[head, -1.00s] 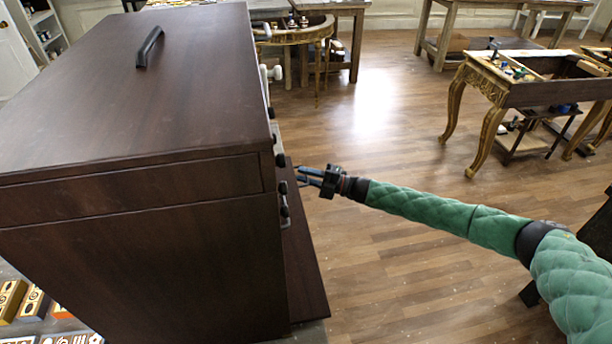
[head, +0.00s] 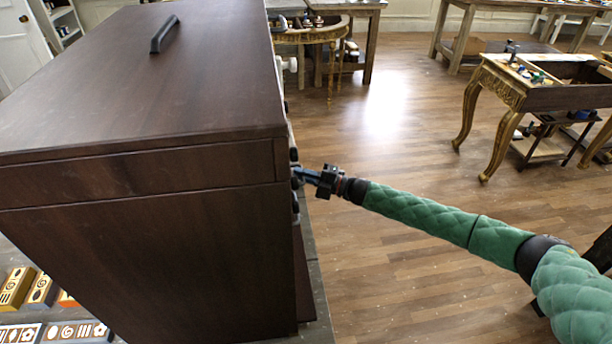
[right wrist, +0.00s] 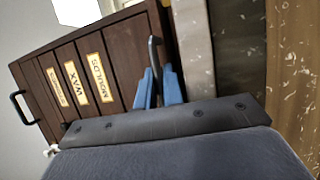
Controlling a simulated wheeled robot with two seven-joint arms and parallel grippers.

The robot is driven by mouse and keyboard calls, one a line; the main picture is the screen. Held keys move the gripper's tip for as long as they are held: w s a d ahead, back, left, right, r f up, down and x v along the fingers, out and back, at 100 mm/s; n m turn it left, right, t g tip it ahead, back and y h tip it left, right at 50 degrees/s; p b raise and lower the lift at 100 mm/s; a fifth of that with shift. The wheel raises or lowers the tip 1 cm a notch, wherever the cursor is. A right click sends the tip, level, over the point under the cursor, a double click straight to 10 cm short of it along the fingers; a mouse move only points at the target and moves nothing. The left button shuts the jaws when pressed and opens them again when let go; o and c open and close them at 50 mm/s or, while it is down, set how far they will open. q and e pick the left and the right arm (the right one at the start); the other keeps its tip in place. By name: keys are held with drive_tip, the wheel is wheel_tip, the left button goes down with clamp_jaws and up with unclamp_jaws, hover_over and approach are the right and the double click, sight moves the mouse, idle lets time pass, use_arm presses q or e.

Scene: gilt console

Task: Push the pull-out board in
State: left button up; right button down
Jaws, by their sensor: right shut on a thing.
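The dark wooden chest (head: 150,240) fills the left of the head view. The pull-out board (head: 303,285) shows as a thin dark strip jutting from the foot of its front; its far part is hidden. My right gripper (head: 300,173) is at the chest's front. In the right wrist view my right gripper (right wrist: 158,90) has its blue fingers on both sides of a grey bar handle (right wrist: 154,55) and is shut on it. This handle is low on the front, past the labelled drawers; the exact panel it joins is hard to tell. My left gripper is not in view.
Drawers labelled MOULDS (right wrist: 99,75) and WAX (right wrist: 72,85) look shut. The grey table top (right wrist: 193,45) lies beside the chest's foot. Painted blocks (head: 40,290) lie at lower left. Open wooden floor (head: 400,130) is to the right, with a gilt table (head: 530,95) beyond.

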drive_tip(key=c, duration=1.5)
unclamp_jaws()
drive_tip(key=shift+c, duration=0.2)
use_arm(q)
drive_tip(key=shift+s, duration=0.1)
use_arm(e)
drive_tip(key=shift+f, duration=0.1)
